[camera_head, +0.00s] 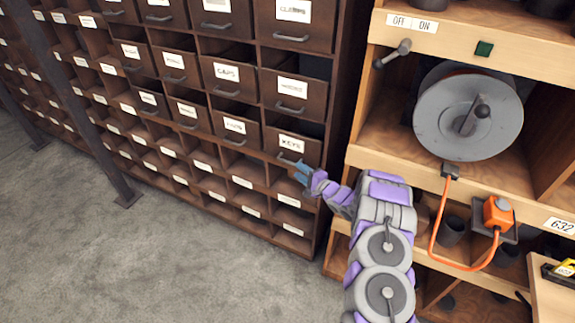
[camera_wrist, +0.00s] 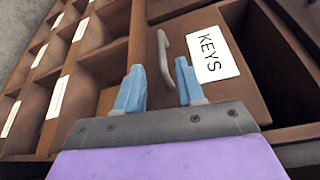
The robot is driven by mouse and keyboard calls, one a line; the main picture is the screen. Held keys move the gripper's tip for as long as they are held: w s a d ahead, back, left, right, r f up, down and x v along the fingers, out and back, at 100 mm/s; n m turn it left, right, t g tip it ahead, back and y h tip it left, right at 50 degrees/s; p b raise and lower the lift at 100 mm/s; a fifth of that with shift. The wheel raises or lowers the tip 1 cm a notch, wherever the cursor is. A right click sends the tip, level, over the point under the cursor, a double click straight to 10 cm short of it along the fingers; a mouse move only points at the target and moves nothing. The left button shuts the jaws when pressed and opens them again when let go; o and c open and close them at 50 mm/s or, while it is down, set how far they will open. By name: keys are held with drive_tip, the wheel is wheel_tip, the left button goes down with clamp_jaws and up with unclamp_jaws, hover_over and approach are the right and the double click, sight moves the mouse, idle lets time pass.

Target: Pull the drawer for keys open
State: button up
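The keys drawer (camera_head: 285,149) is a dark brown drawer with a white KEYS label, low at the right end of the drawer cabinet. In the wrist view its front (camera_wrist: 243,92) fills the centre right. Its grey bar handle (camera_wrist: 164,58) shows beside the label. My gripper (camera_head: 301,172) is just below the drawer front in the head view. In the wrist view my gripper (camera_wrist: 159,65) has its two blue fingers apart, and the handle appears between them. I cannot tell whether a finger touches the handle. How far the drawer sits out is unclear.
Other labelled drawers (camera_head: 230,76) surround it above and left, with open pigeonholes (camera_head: 245,193) below. A wooden shelf with a grey cable reel (camera_head: 468,115) and orange cable stands close on the right. The grey floor (camera_head: 150,260) in front is clear.

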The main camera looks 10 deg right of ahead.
sight(291, 164)
drive_tip(key=b+x, duration=0.1)
drive_tip(key=x, duration=0.7)
drive_tip(key=shift+w+b, duration=0.1)
drive_tip(key=shift+b, duration=0.3)
drive_tip(key=shift+f, duration=0.1)
clamp_jaws()
